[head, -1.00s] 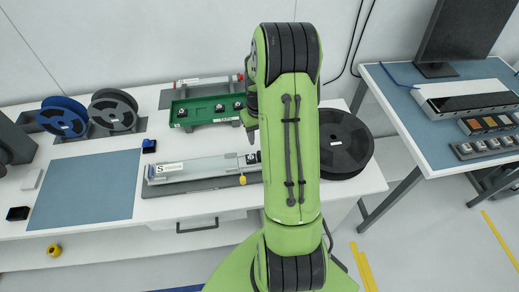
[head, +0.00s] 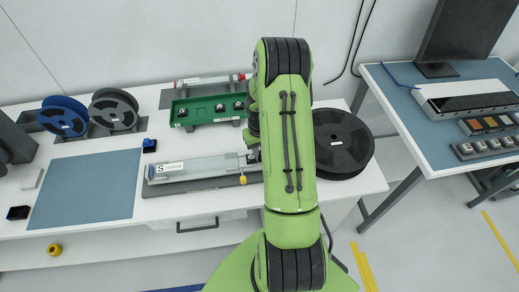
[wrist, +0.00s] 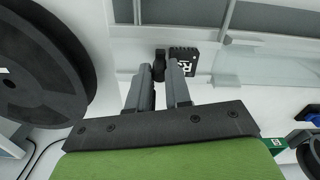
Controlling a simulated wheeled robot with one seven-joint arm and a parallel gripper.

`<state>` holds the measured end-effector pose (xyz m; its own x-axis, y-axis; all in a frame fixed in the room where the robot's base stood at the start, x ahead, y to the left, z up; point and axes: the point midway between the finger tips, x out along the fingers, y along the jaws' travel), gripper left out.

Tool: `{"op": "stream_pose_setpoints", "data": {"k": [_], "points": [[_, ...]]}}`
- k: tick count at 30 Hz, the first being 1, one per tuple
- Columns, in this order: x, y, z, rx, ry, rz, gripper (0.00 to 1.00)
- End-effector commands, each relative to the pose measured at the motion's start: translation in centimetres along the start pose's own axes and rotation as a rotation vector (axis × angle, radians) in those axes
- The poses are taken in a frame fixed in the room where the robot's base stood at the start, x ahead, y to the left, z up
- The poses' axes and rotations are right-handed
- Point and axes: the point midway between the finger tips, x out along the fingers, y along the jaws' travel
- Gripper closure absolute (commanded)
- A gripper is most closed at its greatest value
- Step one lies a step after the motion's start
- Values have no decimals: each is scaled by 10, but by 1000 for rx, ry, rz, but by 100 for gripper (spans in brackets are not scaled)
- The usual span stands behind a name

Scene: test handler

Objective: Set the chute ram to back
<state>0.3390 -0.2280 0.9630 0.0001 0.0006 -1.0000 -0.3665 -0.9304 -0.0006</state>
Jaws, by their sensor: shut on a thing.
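The chute (head: 190,171) is a long silver and clear channel with an "S" label, lying along the front of the white bench in the head view. Its clear side also shows at the right in the wrist view (wrist: 265,66). In the wrist view my gripper (wrist: 163,75) is shut on a dark knob (wrist: 159,58), which I take to be the ram's handle. A black block marked "R" (wrist: 184,58) sits just right of the knob. In the head view my arm hides the fingers and most of the chute's right end. Whether the ram is back cannot be told.
A black reel (head: 342,143) lies right of my arm and is close on the left in the wrist view (wrist: 38,75). A green tray (head: 208,110) stands behind the chute. A yellow tag (head: 243,180) hangs at the chute's front. The blue mat (head: 85,188) is clear.

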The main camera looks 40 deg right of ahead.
Motion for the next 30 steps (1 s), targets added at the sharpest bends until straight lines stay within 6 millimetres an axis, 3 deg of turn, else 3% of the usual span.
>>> {"op": "stream_pose_setpoints", "data": {"k": [8,18,28,29,30], "points": [[0,1,0,1,0,1,100],[2,51,11,4,2,2,100],[0,57,13,4,0,5,100],[0,58,13,5,0,5,79],[0,58,13,5,0,5,73]]}}
